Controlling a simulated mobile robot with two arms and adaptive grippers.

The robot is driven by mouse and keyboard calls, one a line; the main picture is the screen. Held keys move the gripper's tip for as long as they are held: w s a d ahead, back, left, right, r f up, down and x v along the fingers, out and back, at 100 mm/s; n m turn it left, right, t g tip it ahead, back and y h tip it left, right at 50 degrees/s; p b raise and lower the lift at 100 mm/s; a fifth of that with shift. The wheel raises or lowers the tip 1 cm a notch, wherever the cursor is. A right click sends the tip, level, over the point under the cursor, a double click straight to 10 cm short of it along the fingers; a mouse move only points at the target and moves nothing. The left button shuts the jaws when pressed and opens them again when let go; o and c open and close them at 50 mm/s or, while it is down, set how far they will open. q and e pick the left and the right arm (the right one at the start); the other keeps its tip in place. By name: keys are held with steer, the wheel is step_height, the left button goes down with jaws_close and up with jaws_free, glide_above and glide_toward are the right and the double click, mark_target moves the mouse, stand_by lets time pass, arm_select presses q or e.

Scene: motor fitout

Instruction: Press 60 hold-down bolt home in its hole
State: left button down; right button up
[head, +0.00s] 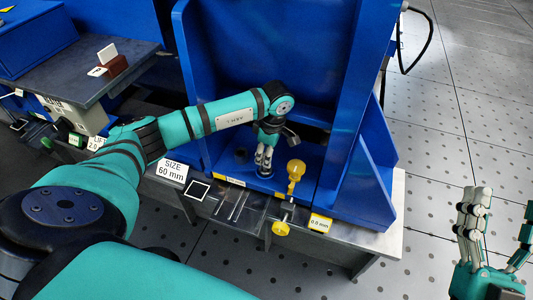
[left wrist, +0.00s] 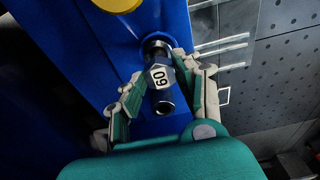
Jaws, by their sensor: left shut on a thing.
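The 60 hold-down bolt (left wrist: 160,77) shows its hex head, marked 60, between my left fingers in the left wrist view. My left gripper (head: 265,160) is shut on it and points down at the blue base plate. My right gripper (head: 503,203) is open and empty at the right, away from the blue frame.
A yellow knob on a stem (head: 295,170) stands just right of my left gripper. A dark round piece (head: 240,155) is on its left. Tall blue walls (head: 270,45) rise behind and at the right. A size sign (head: 172,171) reads 60 mm. A yellow gauge label (head: 320,223) reads 0.0 mm.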

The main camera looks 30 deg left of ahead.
arm_select(q)
steer(key=shift+f, duration=0.35)
arm_select(e)
steer(key=shift+s+r+t, duration=0.5)
steer(key=shift+s+r, duration=0.15)
arm_select(q)
steer(key=shift+b, duration=0.3)
arm_select(e)
steer(key=shift+s+r+y, duration=0.1)
steer(key=shift+s+y, duration=0.05)
steer(key=shift+y, duration=0.25)
